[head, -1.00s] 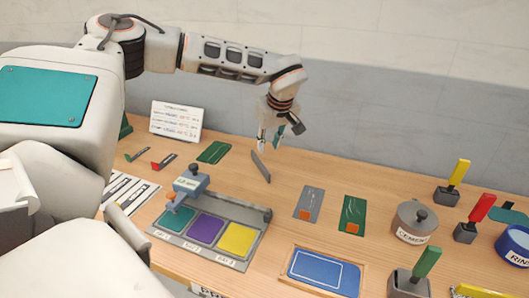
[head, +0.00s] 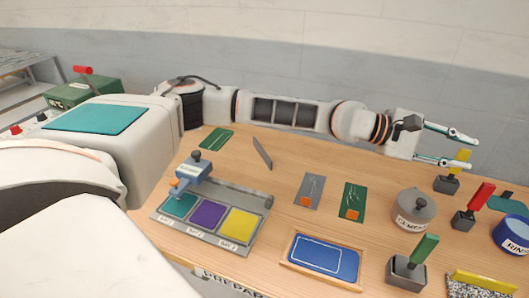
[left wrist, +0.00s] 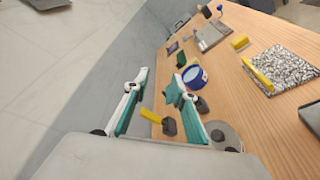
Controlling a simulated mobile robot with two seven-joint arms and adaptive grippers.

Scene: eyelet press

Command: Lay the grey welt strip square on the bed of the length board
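A grey card (head: 309,190) with white lines and an orange patch lies flat on the table, mid-picture in the head view. A thin dark grey strip (head: 262,152) stands tilted on the table behind it to the left. I cannot tell which of them is the welt strip. A blue board (head: 322,259) with a white outline lies in a wooden frame at the front; I cannot tell if it is the length board. My left gripper (head: 468,150) is open and empty at the far right, above the yellow-handled tool; it also shows in the left wrist view (left wrist: 161,80). My right gripper is out of view.
A grey tray (head: 264,204) with teal, purple and yellow bays and a blue press stands at left. A green card (head: 351,203) lies beside the grey one. The cement pot (head: 414,212), coloured-handled tools and blue rinse tub (head: 512,234) crowd the right side.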

